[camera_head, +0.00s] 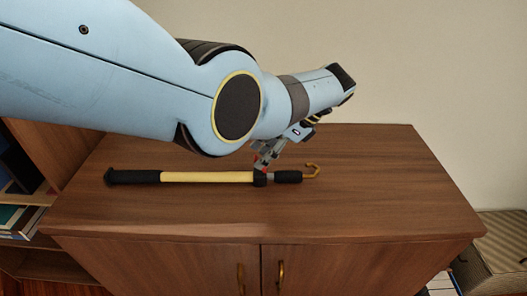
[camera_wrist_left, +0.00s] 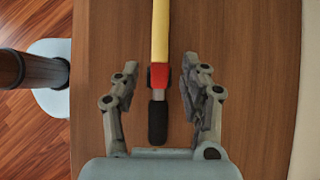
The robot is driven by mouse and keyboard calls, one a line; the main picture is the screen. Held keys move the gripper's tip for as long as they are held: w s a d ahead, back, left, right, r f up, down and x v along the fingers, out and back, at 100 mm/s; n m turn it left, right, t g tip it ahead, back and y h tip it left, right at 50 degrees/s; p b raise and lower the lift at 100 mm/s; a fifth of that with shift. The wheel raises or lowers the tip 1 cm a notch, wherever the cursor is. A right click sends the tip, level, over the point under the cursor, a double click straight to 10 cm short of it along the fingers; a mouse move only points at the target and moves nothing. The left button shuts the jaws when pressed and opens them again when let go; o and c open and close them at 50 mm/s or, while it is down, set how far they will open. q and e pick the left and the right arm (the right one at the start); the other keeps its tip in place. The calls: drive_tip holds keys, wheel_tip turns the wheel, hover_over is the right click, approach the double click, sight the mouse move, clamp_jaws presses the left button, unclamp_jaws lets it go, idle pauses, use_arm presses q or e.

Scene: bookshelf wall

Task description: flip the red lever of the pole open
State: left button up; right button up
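My left gripper (camera_head: 266,158) is above the clamp area of the pole. In the left wrist view its fingers (camera_wrist_left: 162,88) are spread, one on each side of the lever, with gaps to both. My right gripper is not in view.
The cabinet top (camera_head: 390,190) is clear around the pole, with its front edge near and a wall behind. A bookshelf (camera_head: 22,190) stands at the left. A striped box (camera_head: 500,240) stands lower at the right.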

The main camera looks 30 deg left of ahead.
use_arm(q)
drive_tip(key=v, duration=1.2)
drive_tip(key=shift+w+d, duration=0.1)
drive_tip(key=shift+d, duration=0.05)
